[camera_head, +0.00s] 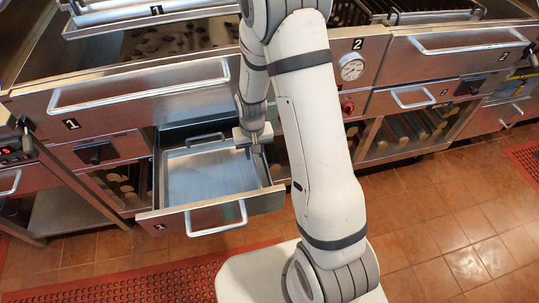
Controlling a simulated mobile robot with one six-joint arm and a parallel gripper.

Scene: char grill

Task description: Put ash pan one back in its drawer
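The drawer marked 1 (168,223) is pulled out below the left grill unit, its front handle towards me. A shallow metal pan (207,178), which looks like ash pan one, is inside the drawer. A small handle (205,139) shows at the pan's far end. My gripper (258,148) points down at the right far side of the pan, over or at its right rim. Its fingers are small here, and I cannot tell whether they grip the rim. My arm hides what lies right of the drawer.
A long-handled upper front (140,88) marked 1 is above the drawer. A closed drawer (413,96) marked 2 is to the right. Logs (405,128) lie on the shelf below. A red perforated mat (150,285) covers the floor in front; tiles (450,220) at right are clear.

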